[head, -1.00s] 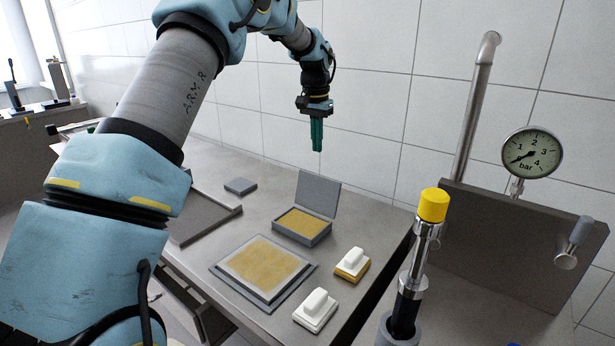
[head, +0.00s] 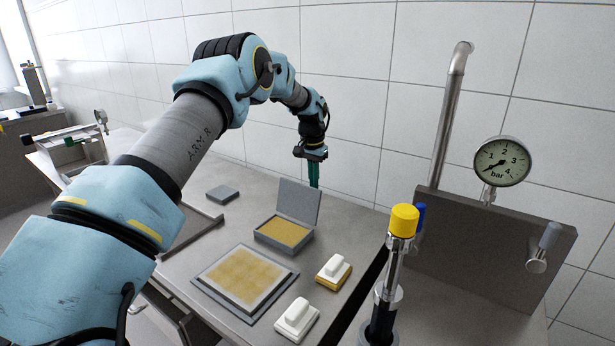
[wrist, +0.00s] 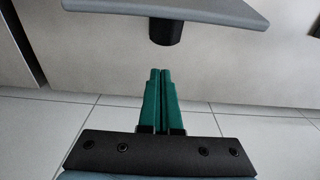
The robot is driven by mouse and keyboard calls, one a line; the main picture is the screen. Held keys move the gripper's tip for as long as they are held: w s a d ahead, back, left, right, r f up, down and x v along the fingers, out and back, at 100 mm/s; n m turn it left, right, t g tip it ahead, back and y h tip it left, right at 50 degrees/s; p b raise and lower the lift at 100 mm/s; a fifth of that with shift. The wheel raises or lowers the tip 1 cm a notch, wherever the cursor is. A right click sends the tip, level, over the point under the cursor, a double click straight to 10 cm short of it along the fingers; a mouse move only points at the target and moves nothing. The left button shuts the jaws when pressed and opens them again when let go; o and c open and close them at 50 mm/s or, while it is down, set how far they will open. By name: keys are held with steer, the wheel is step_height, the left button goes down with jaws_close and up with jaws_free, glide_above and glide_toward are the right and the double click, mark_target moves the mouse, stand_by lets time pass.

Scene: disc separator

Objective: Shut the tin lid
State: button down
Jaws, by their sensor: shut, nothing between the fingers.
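The grey tin (head: 262,238) stands on the metal bench with its lid (head: 298,203) raised, leaning slightly back. Yellow-brown material (head: 284,231) fills the tin. My gripper (head: 314,174) has green fingers and is behind the lid, on the wall side; its fingertips are hidden by the lid's upper right edge. In the wrist view, my gripper (wrist: 158,74) is shut and empty, its fingers side by side. The lid (wrist: 190,8) crosses the top there, with a dark knob (wrist: 165,32) beyond the fingertips. A gap shows between fingers and knob.
In front of the tin lie a framed yellow tray (head: 242,277) and two white-handled blocks, one with a yellow base (head: 333,271), one white (head: 296,318). A small grey block (head: 222,194) is left. A yellow-capped post (head: 403,222) stands right. The tiled wall (head: 350,120) is behind.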

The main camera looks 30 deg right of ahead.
mark_target(300, 200)
steer(key=shift+s+a+r+p, duration=0.2)
steer(key=shift+s+a+r, duration=0.05)
steer(key=shift+a, duration=0.25)
steer(key=shift+s+a+r+p, duration=0.2)
steer(key=shift+s+a+r, duration=0.1)
steer(key=shift+a, duration=0.2)
steer(key=shift+s+a+r+p, duration=0.2)
steer(key=shift+s+a+r, duration=0.05)
steer(key=shift+a, duration=0.25)
steer(key=shift+b, duration=0.5)
